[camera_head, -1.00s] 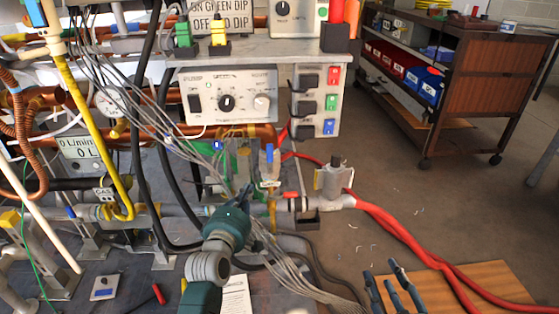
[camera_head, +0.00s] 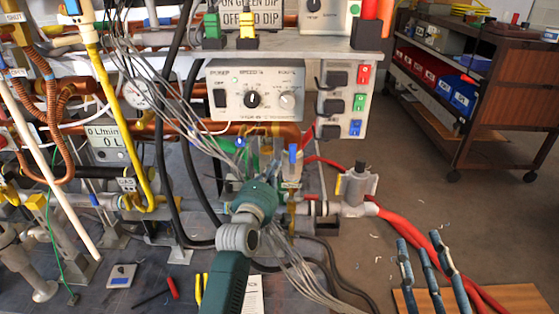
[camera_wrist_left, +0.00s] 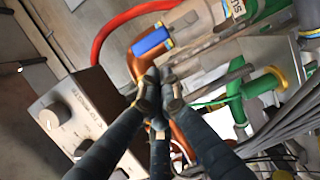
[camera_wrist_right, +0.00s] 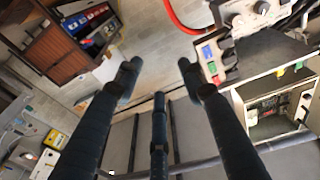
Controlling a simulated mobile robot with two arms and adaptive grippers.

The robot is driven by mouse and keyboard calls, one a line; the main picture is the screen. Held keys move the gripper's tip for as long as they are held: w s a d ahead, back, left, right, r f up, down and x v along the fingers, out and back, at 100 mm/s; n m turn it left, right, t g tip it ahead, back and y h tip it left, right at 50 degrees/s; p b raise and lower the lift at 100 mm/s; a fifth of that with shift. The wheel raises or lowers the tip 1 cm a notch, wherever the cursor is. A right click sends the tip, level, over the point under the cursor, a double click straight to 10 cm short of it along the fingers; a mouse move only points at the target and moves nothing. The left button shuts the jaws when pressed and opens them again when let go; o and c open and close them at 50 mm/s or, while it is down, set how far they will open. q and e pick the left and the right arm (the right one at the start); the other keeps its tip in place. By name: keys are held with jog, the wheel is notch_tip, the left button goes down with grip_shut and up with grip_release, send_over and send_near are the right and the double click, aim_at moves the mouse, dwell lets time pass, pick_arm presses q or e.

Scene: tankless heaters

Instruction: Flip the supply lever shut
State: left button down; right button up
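A small lever with a blue grip (camera_head: 293,155) stands upright on the pipework below the control shelf. It also shows in the left wrist view (camera_wrist_left: 152,41), beside a valve body with a partly visible label starting "SU" (camera_wrist_left: 236,8). My left gripper (camera_wrist_left: 160,88) has its dark fingertips drawn together, just below the blue grip in that view and apparently apart from it. I see nothing held. In the head view its wrist is left of the lever and its fingertips are hard to make out. My right gripper (camera_wrist_right: 158,72) is open and empty; its fingers (camera_head: 428,268) show at lower right.
A control box with knobs (camera_head: 255,92) and a switch panel (camera_head: 343,98) overhang the lever. Grey cables (camera_head: 300,280) and black hoses run close to my left wrist. Red hoses (camera_head: 400,222) lead to the floor. A brown cart (camera_head: 510,95) stands behind open floor at right.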

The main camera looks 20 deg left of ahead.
aim_at(293, 154)
pick_arm(q)
jog(key=w+b, duration=0.1)
jog(key=w, duration=0.4)
jog(key=shift+w+a+b, duration=0.1)
jog(key=shift+w+b, duration=0.25)
jog(key=shift+w, duration=0.05)
pick_arm(e)
jog(key=s+r+t+y, duration=0.1)
jog(key=s+r+t, duration=0.3)
jog(key=r, duration=0.6)
jog(key=shift+a+t+y, duration=0.15)
jog(key=shift+t+y, duration=0.25)
jog(key=shift+t, duration=0.3)
